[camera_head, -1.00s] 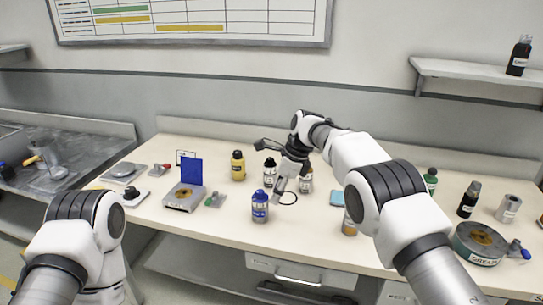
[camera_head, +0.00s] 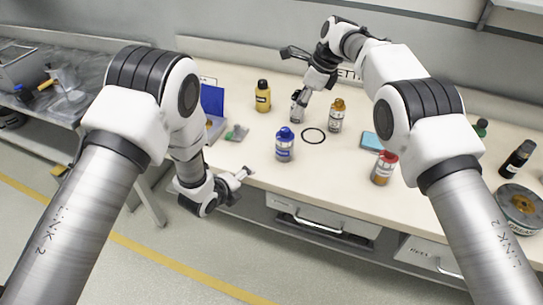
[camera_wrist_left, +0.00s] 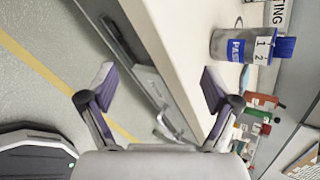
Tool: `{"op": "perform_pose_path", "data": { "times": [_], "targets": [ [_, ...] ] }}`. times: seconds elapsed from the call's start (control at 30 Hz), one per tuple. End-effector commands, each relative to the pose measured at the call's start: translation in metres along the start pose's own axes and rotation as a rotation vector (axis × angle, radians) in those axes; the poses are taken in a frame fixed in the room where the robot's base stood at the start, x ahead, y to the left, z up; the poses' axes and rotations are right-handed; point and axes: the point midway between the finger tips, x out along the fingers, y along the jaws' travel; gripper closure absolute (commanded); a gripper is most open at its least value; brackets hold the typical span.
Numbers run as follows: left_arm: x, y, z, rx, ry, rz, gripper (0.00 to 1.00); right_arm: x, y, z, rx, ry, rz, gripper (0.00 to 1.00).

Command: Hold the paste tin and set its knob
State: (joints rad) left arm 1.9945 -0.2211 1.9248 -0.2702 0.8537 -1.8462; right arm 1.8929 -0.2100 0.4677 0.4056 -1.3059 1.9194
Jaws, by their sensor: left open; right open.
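The paste tin (camera_head: 285,149) is a grey tin with a blue label and a blue cap, upright near the table's front edge. In the left wrist view the tin (camera_wrist_left: 233,46) shows a blue knob (camera_wrist_left: 284,48) beside a white plate marked 1 and 2. My left gripper (camera_head: 243,176) is open and empty at the table's front edge, left of and nearer than the tin. Its spread fingers (camera_wrist_left: 158,78) show in the left wrist view, apart from the tin. My right gripper (camera_head: 296,77) is open behind the tin, with one finger close to a dark-capped bottle (camera_head: 297,108).
A black ring (camera_head: 313,135) lies right of the tin. Yellow (camera_head: 263,97), amber (camera_head: 336,116) and red-capped (camera_head: 384,168) bottles stand around. A blue-lidded device (camera_head: 212,100) is at left, a grease tin (camera_head: 520,208) at far right. Drawer handles (camera_head: 310,222) are below the table.

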Motion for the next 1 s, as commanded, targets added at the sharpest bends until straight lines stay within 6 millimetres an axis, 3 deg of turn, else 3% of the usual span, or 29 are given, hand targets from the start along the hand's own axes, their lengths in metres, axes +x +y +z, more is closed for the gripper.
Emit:
{"op": "perform_pose_path", "data": {
  "times": [0.03, 0.1, 0.3, 0.4, 0.57, 1.0],
  "targets": [
    [0.007, -0.031, 0.005, 0.182, -0.011, -0.067, 0.11, 0.0, 0.0, 0.0, 0.0, 0.0, 0.0, 0.58],
    [0.019, -0.055, 0.004, 0.441, -0.033, -0.131, 0.11, 0.0, 0.0, 0.0, 0.0, 0.0, 0.0, 0.58],
    [0.043, -0.091, -0.007, 1.008, -0.129, -0.243, 0.11, 0.0, 0.0, 0.0, 0.0, 0.0, 0.0, 0.58],
    [0.048, -0.101, -0.01, 1.158, -0.166, -0.267, 0.11, 0.0, 0.0, 0.0, 0.0, 0.0, 0.0, 0.58],
    [0.058, -0.108, -0.012, 1.23, -0.187, -0.278, 0.11, 0.0, 0.0, 0.0, 0.0, 0.0, 0.0, 0.58],
    [0.122, -0.127, -0.012, 1.226, -0.185, -0.276, 0.11, -0.001, 0.0, 0.0, 0.0, 0.0, 0.0, 0.58]
  ]
}}
